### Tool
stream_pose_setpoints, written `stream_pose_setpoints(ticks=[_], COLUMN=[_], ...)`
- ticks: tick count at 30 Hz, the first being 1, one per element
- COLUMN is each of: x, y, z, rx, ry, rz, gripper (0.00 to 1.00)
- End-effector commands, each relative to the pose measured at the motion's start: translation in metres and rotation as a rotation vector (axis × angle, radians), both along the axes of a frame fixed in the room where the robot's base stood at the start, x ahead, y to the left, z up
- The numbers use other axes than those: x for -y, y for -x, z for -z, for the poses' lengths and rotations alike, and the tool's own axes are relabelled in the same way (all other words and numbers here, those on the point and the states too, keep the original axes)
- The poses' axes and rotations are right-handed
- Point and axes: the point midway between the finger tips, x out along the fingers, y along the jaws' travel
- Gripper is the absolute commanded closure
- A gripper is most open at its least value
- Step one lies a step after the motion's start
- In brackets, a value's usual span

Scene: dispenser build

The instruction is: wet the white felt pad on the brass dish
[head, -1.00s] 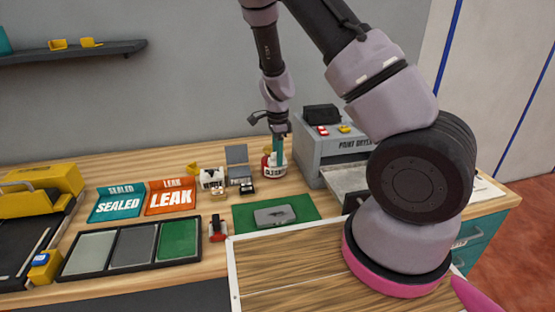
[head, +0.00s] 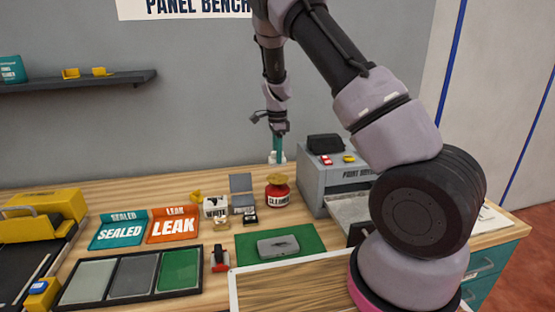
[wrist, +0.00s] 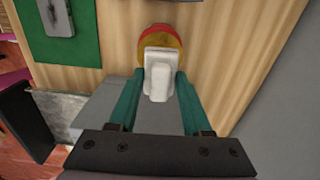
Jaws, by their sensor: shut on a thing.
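My gripper (head: 277,148) has teal fingers and points down. It is shut on a white block with a narrower stem, which I take to be the white felt pad (head: 277,158); it also shows in the wrist view (wrist: 158,62). The pad's underside is hidden. The brass dish (head: 278,178) tops a red can (head: 278,193) with a partly readable label, standing on the bench. In the head view the pad is above the dish, with a small gap. In the wrist view the pad covers part of the dish (wrist: 173,40).
A grey machine (head: 335,182) stands right of the can. Left of it are a small grey open-lidded box (head: 241,184) and a white item (head: 215,205). In front, a grey metal piece (head: 278,246) lies on a green mat (head: 305,237). Teal and orange trays are further left.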

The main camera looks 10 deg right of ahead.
Motion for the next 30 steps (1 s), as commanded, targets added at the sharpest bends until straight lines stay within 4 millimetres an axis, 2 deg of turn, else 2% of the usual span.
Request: stream_pose_setpoints(ticks=[6,13,30], x=[0.001,0.001,0.0], y=[0.001,0.001,0.001], z=[0.024,0.044,0.05], rx=[-0.001,0.0,0.001], ry=[0.002,0.0,0.0], rz=[0.001,0.001,0.001], gripper=[0.96,0.96,0.96])
